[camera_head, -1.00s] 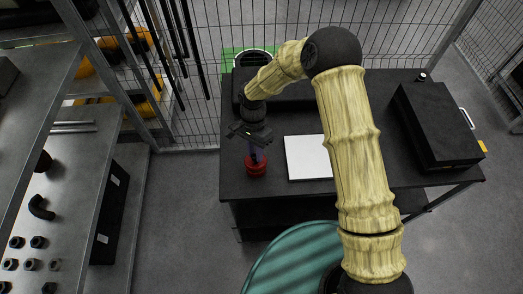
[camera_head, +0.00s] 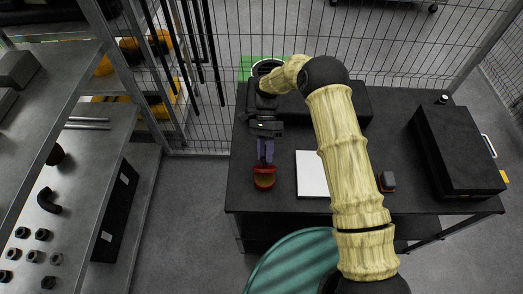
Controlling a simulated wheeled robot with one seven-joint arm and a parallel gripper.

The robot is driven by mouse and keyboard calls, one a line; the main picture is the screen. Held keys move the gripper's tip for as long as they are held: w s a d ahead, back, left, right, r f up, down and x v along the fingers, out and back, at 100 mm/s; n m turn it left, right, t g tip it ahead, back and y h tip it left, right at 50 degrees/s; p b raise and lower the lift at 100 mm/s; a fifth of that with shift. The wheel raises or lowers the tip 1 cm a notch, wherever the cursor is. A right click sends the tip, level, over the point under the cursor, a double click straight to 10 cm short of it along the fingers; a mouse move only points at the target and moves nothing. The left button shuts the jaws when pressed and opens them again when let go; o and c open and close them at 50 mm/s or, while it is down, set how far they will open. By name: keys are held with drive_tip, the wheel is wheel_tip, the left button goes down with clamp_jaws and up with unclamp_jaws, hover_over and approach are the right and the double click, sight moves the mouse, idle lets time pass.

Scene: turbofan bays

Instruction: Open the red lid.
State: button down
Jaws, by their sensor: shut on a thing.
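A small round red container (camera_head: 265,185) stands near the front left of the black table. Its red lid (camera_head: 266,169) is tilted up at the back edge, and an orange-brown inside shows in front of it. My gripper (camera_head: 265,160) reaches down from behind, with its purple-grey fingers shut on the lid's upper edge. The exact contact is too small to see clearly.
A white sheet (camera_head: 312,174) lies right of the container. A dark device with orange (camera_head: 387,181) and a black case (camera_head: 456,150) are further right. Wire fencing (camera_head: 215,120) stands behind, and metal shelving (camera_head: 90,175) is at the left.

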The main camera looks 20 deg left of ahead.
drive_tip(key=shift+w, duration=0.3)
drive_tip(key=shift+d, duration=0.1)
